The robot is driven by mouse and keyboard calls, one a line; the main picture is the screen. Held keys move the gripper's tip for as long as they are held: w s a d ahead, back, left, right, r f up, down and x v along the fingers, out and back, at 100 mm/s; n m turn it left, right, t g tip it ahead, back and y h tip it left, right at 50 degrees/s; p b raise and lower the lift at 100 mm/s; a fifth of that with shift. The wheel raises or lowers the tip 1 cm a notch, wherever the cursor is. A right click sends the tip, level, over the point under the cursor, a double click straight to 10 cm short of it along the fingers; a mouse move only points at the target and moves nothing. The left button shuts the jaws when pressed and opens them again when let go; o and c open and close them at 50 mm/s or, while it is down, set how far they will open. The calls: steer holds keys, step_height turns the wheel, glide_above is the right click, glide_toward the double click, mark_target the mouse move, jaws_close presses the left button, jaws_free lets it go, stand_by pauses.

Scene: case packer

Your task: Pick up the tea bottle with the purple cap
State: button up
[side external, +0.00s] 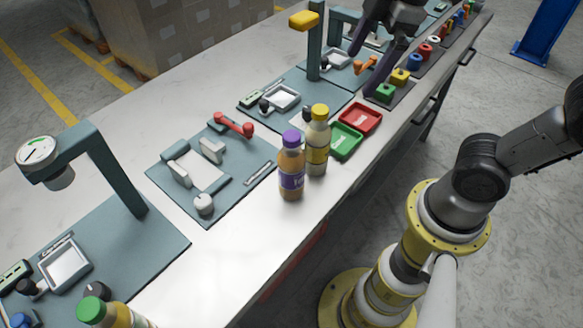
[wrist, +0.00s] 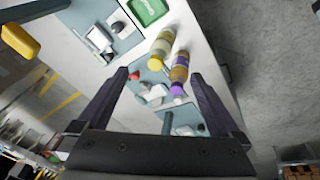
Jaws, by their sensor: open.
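The tea bottle with the purple cap (side external: 291,165) stands upright near the front edge of the white table. It has a purple label and brownish contents. In the wrist view the purple-capped bottle (wrist: 179,75) shows beyond the fingers, toward the right one. A yellow-capped bottle (side external: 317,142) stands close behind it to the right; the wrist view shows this bottle (wrist: 162,48) too. My gripper (side external: 362,75) is open and empty, high over the far part of the table, well away from both bottles. Its two fingers (wrist: 158,90) are spread wide in the wrist view.
A green tray (side external: 345,141) and a red tray (side external: 361,118) lie just behind the bottles. A fixture with a red handle (side external: 233,124) is to their left. A green-capped bottle (side external: 103,314) is at the near left. Bare table (side external: 235,255) lies in front of the purple-capped bottle.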

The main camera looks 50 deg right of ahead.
steer(key=w+a+f+n+g, duration=0.1)
steer(key=w+a+n+g, duration=0.1)
steer(key=w+a+n, duration=0.25)
steer(key=n+g, duration=0.1)
steer(key=n, duration=0.1)
glide_above(289, 137)
steer(key=shift+m+h, duration=0.25)
steer(key=shift+h, duration=0.05)
step_height(289, 137, down, 5)
steer(key=shift+r, duration=0.2)
step_height(289, 137, down, 8)
steer(key=shift+f, duration=0.1)
steer(key=shift+d+f, duration=0.15)
steer(key=shift+f, duration=1.2)
steer(key=shift+d+f, duration=0.15)
steer(key=shift+f, duration=1.2)
jaws_close()
